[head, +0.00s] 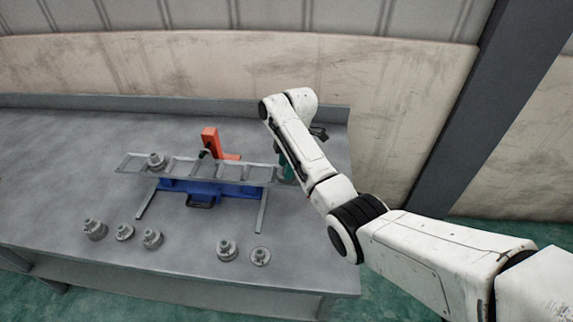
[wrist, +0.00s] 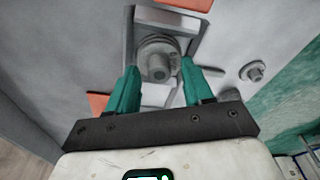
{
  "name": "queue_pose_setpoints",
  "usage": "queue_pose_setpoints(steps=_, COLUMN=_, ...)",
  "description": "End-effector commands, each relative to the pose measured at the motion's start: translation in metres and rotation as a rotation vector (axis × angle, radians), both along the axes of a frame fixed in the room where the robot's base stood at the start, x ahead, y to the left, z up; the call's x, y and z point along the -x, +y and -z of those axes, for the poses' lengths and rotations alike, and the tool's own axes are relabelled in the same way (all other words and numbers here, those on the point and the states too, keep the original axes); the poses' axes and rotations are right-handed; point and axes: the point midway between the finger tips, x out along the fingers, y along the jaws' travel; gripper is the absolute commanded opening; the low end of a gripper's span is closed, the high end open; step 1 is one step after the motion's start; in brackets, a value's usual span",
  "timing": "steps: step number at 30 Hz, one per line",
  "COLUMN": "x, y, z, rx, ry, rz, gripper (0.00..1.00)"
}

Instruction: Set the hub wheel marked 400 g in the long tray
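The long tray (head: 226,176) is a grey ladder-like frame with several compartments. Several more hub wheels stand along the table front, including ones at the left (head: 95,229) and right (head: 260,256); no weight mark is readable. My gripper (head: 287,170) is at the tray's right end, mostly hidden behind my arm. In the wrist view its teal fingers (wrist: 160,75) are apart, with a stepped hub wheel (wrist: 158,58) between the tips, over a grey frame. Whether the tips press on it is unclear.
A blue stand (head: 190,187) with grey legs is under the tray. An orange bracket (head: 211,142) stands behind it. Another hub wheel (wrist: 253,71) lies to the right in the wrist view. The grey table (head: 60,170) is clear at the left.

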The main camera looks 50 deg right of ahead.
Motion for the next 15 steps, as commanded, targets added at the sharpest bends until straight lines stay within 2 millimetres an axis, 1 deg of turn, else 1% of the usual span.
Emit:
queue_pose_setpoints(steps=6, x=0.0, y=0.0, z=0.0, rx=0.0, ry=0.0, rz=0.0, gripper=0.52)
queue_pose_setpoints(steps=10, x=0.0, y=0.0, z=-0.006, rx=0.001, ry=-0.002, rz=0.0, gripper=0.52)
queue_pose_setpoints(steps=13, x=0.0, y=-0.002, z=-0.017, rx=0.001, ry=-0.004, rz=0.0, gripper=0.52)
queue_pose_setpoints(steps=15, x=0.001, y=-0.004, z=-0.029, rx=0.001, ry=-0.004, rz=0.0, gripper=0.52)
